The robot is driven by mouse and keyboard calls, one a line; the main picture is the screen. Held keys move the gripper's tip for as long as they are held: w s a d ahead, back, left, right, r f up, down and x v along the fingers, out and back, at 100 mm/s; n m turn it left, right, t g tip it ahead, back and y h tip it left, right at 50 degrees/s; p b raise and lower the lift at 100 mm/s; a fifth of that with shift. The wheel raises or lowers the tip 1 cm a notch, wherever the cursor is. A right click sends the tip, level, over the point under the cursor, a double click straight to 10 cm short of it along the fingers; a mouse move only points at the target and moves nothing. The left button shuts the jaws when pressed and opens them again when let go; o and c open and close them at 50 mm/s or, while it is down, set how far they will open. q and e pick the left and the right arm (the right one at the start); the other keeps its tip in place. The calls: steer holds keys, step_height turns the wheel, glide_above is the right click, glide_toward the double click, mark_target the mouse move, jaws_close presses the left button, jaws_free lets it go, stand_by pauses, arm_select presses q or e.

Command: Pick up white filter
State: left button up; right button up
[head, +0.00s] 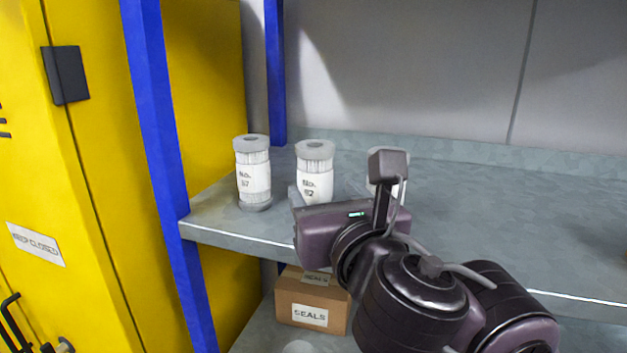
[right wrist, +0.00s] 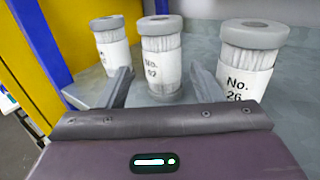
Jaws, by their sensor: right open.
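Three white filters with grey caps stand upright on the grey shelf. The left one (head: 253,175) carries a label that looks like "No. 57", and it also shows in the right wrist view (right wrist: 114,50). The middle one (head: 315,165) is labelled "No. 62" or similar; in the right wrist view (right wrist: 162,60) it stands between and just beyond my fingers. The right one, "No. 26" (right wrist: 248,65), is mostly hidden behind my wrist in the head view. My right gripper (right wrist: 160,85) is open and empty, pointing at the middle filter. My left gripper is out of view.
The shelf (head: 480,215) is bare to the right of the filters. A blue post (head: 160,150) stands at its left end, beside a yellow cabinet (head: 60,190). A cardboard box marked "SEALS" (head: 310,303) sits on the lower shelf.

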mark_target(321, 181)
steer(key=x, duration=0.4)
steer(key=shift+d+r, duration=0.15)
steer(key=shift+d, duration=0.05)
steer(key=shift+x, duration=0.8)
steer(key=shift+s, duration=0.1)
steer(key=c, duration=0.4)
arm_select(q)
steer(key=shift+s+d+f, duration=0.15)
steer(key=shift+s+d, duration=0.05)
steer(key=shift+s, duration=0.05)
arm_select(e)
steer(key=c, duration=0.4)
steer(key=shift+o, duration=0.2)
